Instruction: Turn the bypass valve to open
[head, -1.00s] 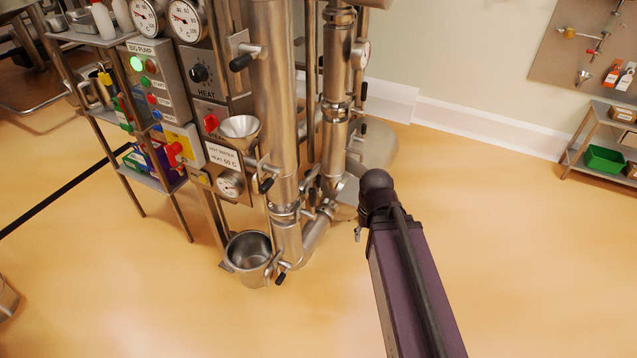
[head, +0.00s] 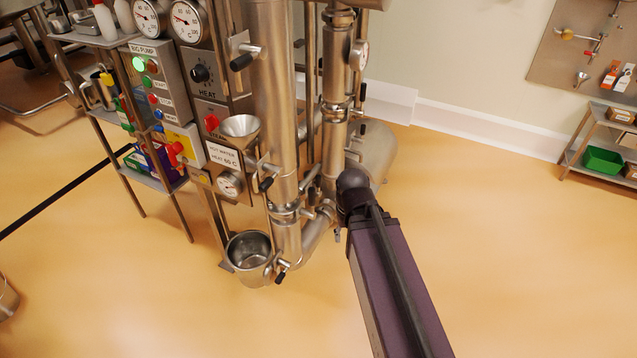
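Several small valves with black-gripped levers sit on the steel pipework. One is at the upper left of the thick pipe (head: 242,60), one is lower on the same pipe (head: 266,183), and one is by the pot at the bottom (head: 282,277). No label marks any of them as the bypass valve, so I cannot tell which it is. My arm rises from the bottom right, and its dark rounded joint (head: 353,188) lies in front of the lower right pipe. My gripper does not show; the arm's far part is hidden.
A control panel (head: 158,80) with a lit green lamp, gauges and a heat dial stands left of the pipes. A steel pot (head: 248,258) is beneath. A green bin (head: 603,160) sits on a shelf at the far right. Floor to the right is clear.

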